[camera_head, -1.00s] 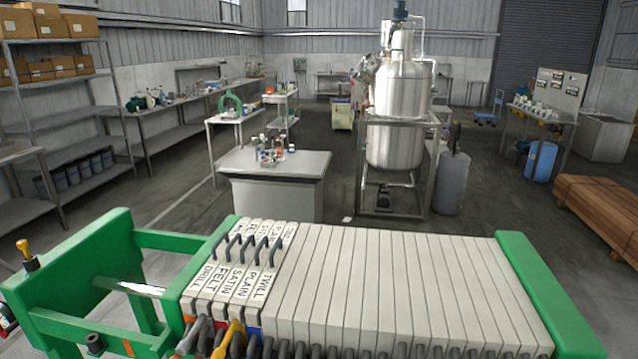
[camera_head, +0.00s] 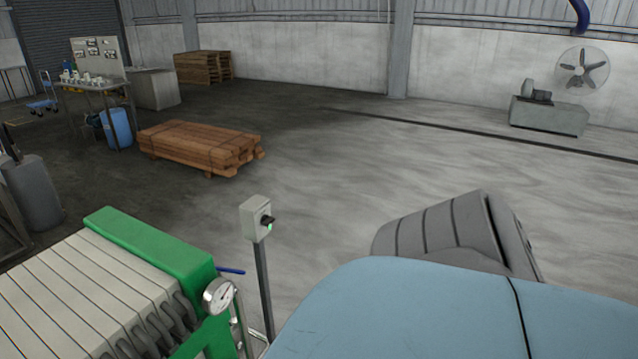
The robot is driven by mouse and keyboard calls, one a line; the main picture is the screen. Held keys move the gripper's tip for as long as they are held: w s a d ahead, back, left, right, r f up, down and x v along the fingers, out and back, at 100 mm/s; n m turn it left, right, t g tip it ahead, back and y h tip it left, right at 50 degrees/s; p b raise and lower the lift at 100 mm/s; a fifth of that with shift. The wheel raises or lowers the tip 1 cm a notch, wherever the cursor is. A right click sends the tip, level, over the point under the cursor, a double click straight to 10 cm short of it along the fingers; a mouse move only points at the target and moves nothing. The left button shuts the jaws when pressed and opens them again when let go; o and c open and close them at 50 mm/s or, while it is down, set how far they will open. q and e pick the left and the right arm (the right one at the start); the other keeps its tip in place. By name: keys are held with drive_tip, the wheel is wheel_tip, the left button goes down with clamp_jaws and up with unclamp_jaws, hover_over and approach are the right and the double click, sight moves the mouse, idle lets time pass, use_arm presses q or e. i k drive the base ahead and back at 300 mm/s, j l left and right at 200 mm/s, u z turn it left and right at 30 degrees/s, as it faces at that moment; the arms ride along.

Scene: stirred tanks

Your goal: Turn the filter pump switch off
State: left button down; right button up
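A small pale grey switch box (camera_head: 256,217) stands on a dark post (camera_head: 263,285) just past the right end of the filter press. A black knob (camera_head: 267,220) sticks out of its right-hand face, with a small green lit spot below it. I cannot read any label on the box. The filter press shows its green end plate (camera_head: 150,243) and pale plates (camera_head: 75,290) at the lower left. Neither of my grippers is in view.
A pressure gauge (camera_head: 219,297) and a blue lever (camera_head: 230,270) sit between press and post. A large pale blue shape (camera_head: 430,315), which I cannot identify, fills the lower right. Stacked timber (camera_head: 195,147) lies behind. Beyond the box, open floor stretches towards a fan (camera_head: 582,70).

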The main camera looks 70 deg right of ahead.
sight(266, 221)
drive_tip(key=l+z, duration=0.1)
drive_tip(key=z, duration=1.7)
drive_tip(key=k+l, duration=0.05)
